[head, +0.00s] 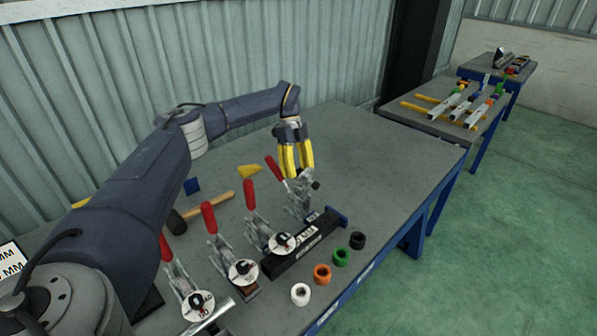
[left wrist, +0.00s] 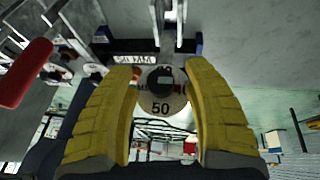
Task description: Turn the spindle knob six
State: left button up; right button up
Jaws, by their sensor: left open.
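My left gripper (head: 298,172) points down with its yellow fingers open, by the farthest red-handled toggle clamp (head: 299,198). In the left wrist view a round pale dial marked 50 (left wrist: 161,106) with a black knob (left wrist: 163,79) lies between the open yellow fingers (left wrist: 163,70). A gap shows on both sides of the knob; I cannot tell contact. Similar white dials with black knobs sit at the nearer clamps: one (head: 282,243), a second (head: 243,271) and a third (head: 197,305). No number six is readable on any knob. My right gripper is not in view.
Red clamp handles stand up beside my arm, one (head: 250,194) near the gripper. White (head: 300,294), orange (head: 322,273), green (head: 341,257) and black (head: 357,240) rings line the bench's front edge. A hammer (head: 207,207) lies behind the clamps. The bench's far right (head: 400,160) is clear.

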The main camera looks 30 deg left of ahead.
pick_arm(q)
jog(key=shift+f, duration=0.15)
grip_shut()
dwell(0.4)
